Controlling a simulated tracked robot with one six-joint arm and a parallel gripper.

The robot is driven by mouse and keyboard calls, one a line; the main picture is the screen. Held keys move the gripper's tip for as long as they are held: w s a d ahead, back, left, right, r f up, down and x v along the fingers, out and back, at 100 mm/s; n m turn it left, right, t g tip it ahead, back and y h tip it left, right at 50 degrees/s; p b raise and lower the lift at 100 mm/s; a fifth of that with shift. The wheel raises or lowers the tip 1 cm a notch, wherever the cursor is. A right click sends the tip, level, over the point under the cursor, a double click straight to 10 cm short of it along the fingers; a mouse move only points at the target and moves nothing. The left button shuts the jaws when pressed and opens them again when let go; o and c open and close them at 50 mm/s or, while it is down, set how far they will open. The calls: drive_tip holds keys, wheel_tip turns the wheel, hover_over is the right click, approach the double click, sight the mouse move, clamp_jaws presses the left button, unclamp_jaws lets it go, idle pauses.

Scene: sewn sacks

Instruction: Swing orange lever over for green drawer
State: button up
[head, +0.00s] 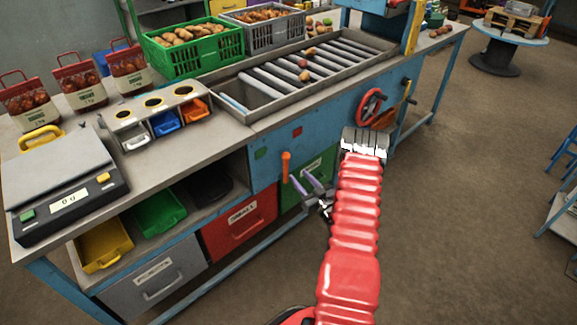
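The orange lever (285,165) is on the blue front panel of the bench, with its knob up and its shaft near upright. The green drawer (318,170) is in the lower front, to the right of the lever. It looks shut, and my gripper and arm hide part of it. My gripper (300,176) has two purple fingers, spread apart with nothing seen between them. It is just right of the lever and in front of the green drawer. In this view its fingertips look close to the lever; I cannot tell whether they touch it.
A red drawer (240,224) and a grey drawer (157,283) are left of the green one. A red handwheel (369,107) is on the bench front at right. Scales (66,192), a roller tray (262,92) and crates stand on top.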

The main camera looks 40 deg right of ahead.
sight(287, 163)
drive_tip(key=w, duration=0.3)
drive_tip(key=w+d, duration=0.1)
drive_tip(key=w, duration=0.5)
drive_tip(key=shift+d, duration=0.25)
drive_tip(key=shift+c, duration=0.3)
clamp_jaws()
